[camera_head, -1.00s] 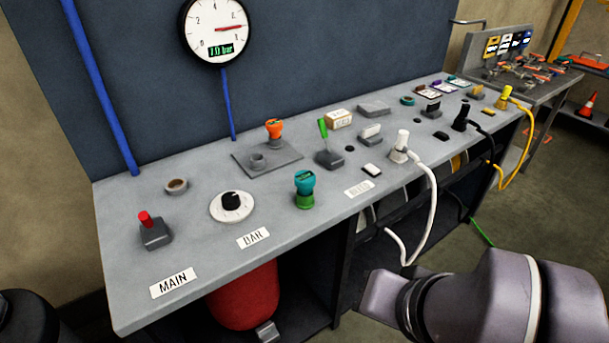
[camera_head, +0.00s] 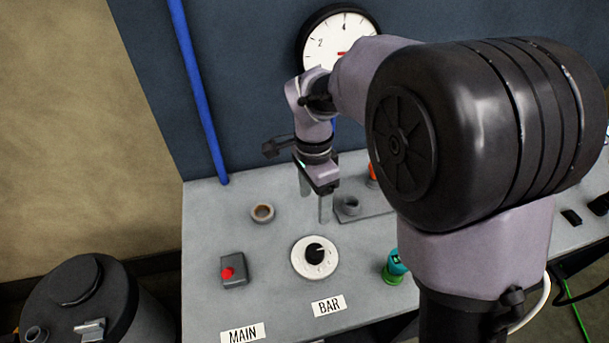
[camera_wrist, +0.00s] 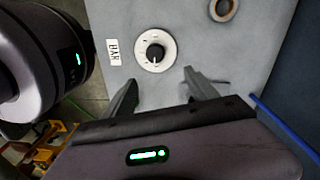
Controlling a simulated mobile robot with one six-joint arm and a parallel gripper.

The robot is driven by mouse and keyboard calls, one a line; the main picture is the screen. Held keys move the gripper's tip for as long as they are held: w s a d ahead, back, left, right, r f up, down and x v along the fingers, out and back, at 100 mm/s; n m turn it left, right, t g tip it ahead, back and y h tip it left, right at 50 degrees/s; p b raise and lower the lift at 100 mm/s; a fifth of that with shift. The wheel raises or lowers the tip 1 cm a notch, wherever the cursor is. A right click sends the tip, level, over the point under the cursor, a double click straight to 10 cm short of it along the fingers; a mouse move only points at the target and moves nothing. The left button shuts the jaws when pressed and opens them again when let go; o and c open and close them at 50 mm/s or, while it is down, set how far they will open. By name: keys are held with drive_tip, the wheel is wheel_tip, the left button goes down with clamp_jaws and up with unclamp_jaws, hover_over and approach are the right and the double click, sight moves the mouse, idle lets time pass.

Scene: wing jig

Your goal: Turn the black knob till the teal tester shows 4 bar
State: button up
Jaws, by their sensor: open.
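The black knob (camera_head: 315,252) sits on a round white dial plate (camera_head: 301,262) on the bench, behind the BAR label. Its white pointer line shows. The knob also appears in the wrist view (camera_wrist: 154,53), just beyond the fingertips. My gripper (camera_head: 315,206) is open and empty, above the bench and a little behind the knob, not touching it. Both fingers show apart in the wrist view (camera_wrist: 160,77). The teal tester (camera_head: 396,260) stands on a green base right of the knob; its reading is too small to read. The wall gauge (camera_head: 318,40) is partly hidden by my arm.
A red-tipped switch (camera_head: 228,272) stands left of the knob, behind the MAIN label (camera_head: 243,333). A small ring (camera_head: 262,213) lies behind it. A grey plate with a socket (camera_head: 349,206) and an orange-topped part (camera_head: 373,175) are right of my gripper. My arm hides the right side.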

drive_tip(key=b, duration=0.2)
hover_over(316, 249)
wheel_tip(316, 249, down, 4)
wheel_tip(316, 249, down, 13)
drive_tip(key=b, duration=0.3)
drive_tip(key=shift+r, duration=0.1)
drive_tip(key=shift+c, duration=0.2)
drive_tip(key=c, duration=1.3)
